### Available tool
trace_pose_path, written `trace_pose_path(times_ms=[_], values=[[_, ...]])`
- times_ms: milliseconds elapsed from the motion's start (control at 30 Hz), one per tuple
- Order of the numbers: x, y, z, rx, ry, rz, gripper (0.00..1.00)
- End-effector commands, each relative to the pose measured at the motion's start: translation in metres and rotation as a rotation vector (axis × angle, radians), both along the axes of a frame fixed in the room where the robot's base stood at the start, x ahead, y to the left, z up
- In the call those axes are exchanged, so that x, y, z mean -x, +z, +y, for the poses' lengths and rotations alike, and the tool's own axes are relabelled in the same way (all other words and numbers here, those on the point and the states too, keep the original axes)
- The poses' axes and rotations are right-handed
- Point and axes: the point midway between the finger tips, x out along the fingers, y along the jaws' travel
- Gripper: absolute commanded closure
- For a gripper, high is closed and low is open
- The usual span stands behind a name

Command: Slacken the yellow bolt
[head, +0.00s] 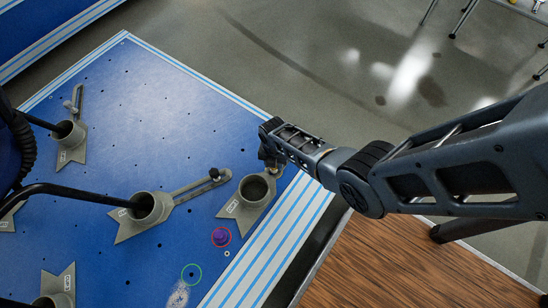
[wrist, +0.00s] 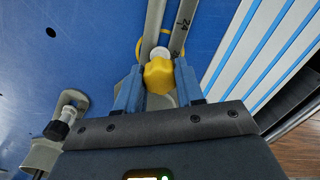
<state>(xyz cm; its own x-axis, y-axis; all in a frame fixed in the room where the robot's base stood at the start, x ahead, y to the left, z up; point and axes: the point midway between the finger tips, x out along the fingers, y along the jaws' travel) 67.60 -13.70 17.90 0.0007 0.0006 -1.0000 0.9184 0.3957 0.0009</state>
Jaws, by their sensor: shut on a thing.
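The yellow bolt (wrist: 158,76) has a lobed yellow head and sits at the slotted arm of a grey clamp, in the middle of the wrist view. My gripper (wrist: 157,88) has its two blue fingers on either side of the bolt head and is shut on it. In the head view my gripper (head: 269,152) is over the end of the grey cup clamp (head: 246,207) near the right edge of the blue board. The bolt is mostly hidden there by my gripper.
The blue board (head: 180,100) carries other grey cup clamps, one with a black-knobbed bolt (head: 214,174) close to the left. A purple piece in a red ring (head: 221,237) and a green ring (head: 191,274) lie nearer the front. A wooden surface (head: 400,260) is at lower right.

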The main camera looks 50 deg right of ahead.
Motion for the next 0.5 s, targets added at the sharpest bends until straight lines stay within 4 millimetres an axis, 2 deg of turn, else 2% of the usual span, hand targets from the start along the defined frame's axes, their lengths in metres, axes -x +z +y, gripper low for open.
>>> trace_pose_path(times_ms=[233, 500], values=[[0.0, 0.0003, -0.0002, 0.0, 0.249, -0.001, 0.94], [0.0, -0.0001, 0.0, -0.001, 0.292, 0.0, 0.94]])
